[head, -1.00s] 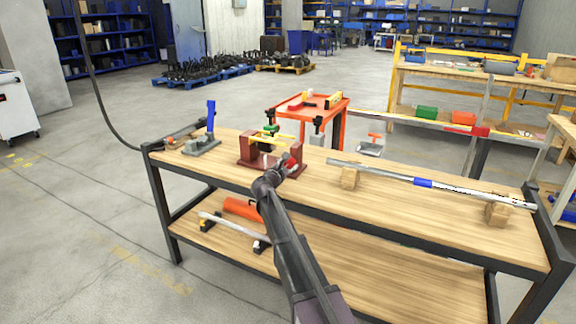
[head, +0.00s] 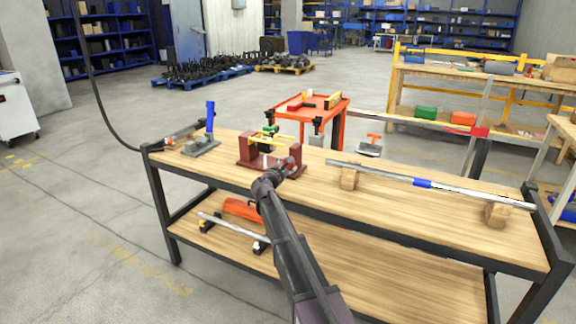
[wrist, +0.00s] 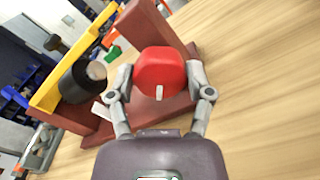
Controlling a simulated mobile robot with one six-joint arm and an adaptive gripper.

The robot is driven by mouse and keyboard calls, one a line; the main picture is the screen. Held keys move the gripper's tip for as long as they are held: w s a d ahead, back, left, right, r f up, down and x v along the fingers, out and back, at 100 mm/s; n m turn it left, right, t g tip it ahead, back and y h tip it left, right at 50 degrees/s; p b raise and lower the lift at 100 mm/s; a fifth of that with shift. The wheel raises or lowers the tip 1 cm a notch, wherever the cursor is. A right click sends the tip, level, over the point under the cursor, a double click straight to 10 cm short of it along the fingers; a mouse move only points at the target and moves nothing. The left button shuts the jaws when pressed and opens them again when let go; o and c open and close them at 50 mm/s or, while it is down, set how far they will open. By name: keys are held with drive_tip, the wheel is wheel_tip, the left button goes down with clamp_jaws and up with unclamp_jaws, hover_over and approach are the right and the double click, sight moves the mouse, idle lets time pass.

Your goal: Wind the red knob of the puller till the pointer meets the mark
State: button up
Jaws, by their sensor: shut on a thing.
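The puller is a dark red frame (head: 246,153) on the wooden bench, with a yellow bar (wrist: 47,92) along its top. In the wrist view its red knob (wrist: 160,74) sits between the two grey fingers of my gripper (wrist: 161,84), which is shut on it. A small white line shows on the knob's near face. A black cylinder with a pale end (wrist: 84,80) lies inside the frame beside the yellow bar. In the head view my gripper (head: 283,168) is at the right end of the puller, and the knob is mostly hidden. I cannot make out the pointer or the mark.
A blue-handled tool (head: 210,117) on a grey base stands left of the puller. A long metal bar (head: 455,188) with a blue band rests on wooden blocks to the right. An orange-red cart (head: 283,112) stands behind the bench. The bench's front middle is clear.

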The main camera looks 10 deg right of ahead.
drive_tip(key=shift+a, duration=0.1)
idle(0.7)
drive_tip(key=o, duration=1.1)
drive_tip(key=shift+s, duration=0.1)
drive_tip(key=v, duration=1.1)
drive_tip(key=shift+s+a, duration=0.2)
drive_tip(key=shift+s, duration=0.15)
